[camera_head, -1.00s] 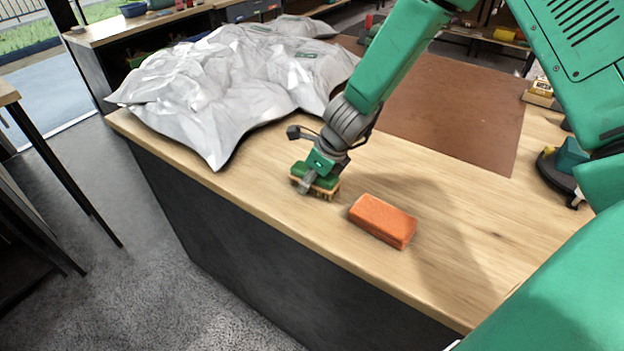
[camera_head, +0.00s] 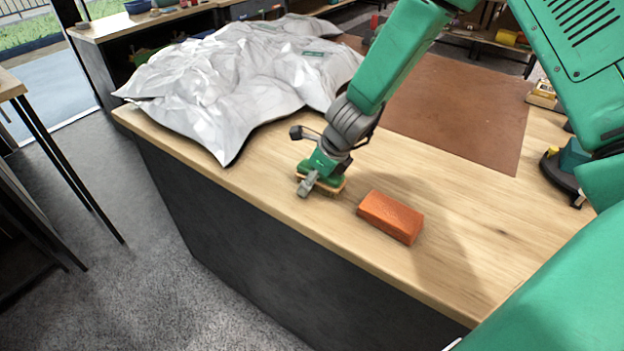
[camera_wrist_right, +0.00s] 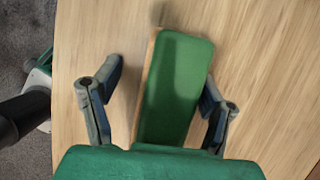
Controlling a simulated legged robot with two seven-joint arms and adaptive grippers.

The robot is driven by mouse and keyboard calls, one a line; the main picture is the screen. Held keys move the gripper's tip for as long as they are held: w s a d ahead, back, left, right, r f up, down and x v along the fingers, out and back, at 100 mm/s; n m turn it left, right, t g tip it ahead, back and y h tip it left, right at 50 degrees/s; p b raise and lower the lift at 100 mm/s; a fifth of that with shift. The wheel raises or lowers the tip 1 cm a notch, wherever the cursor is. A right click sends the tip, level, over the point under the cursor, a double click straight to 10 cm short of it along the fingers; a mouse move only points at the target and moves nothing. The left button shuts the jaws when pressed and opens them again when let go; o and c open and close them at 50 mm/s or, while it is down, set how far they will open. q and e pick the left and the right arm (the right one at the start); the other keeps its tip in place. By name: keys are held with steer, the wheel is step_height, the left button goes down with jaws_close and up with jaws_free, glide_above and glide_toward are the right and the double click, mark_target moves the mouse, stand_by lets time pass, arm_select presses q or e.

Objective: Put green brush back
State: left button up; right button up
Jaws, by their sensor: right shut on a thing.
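The green brush (camera_head: 326,184) has a green top and a pale wooden edge. It is at the front left part of the workbench, just left of an orange block. My right gripper (camera_head: 322,178) reaches down onto it from above and is shut on it. In the right wrist view the brush's green top (camera_wrist_right: 175,90) lies between my two fingers (camera_wrist_right: 160,105), slightly tilted. A gap shows beside the left finger there. Whether the brush touches the bench is hard to tell. My left gripper is not in view.
The orange block (camera_head: 391,217) lies right of the brush on the wooden workbench (camera_head: 480,225). A crumpled silver sheet (camera_head: 225,85) covers the bench's back left. A brown mat (camera_head: 455,110) lies behind. The bench's front edge is close to the brush.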

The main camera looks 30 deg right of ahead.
steer(key=shift+s+d, duration=0.1)
steer(key=p+v, duration=0.1)
steer(key=v, duration=0.3)
steer(key=p+v, duration=0.1)
steer(key=v, duration=0.4)
steer(key=w+p+v, duration=0.1)
steer(key=v, duration=0.3)
steer(key=shift+d+r, duration=0.15)
steer(key=shift+r, duration=0.25)
steer(key=shift+s+r, duration=0.15)
steer(key=shift+r, duration=0.3)
steer(key=shift+d+f, duration=0.1)
steer(key=shift+d, duration=0.15)
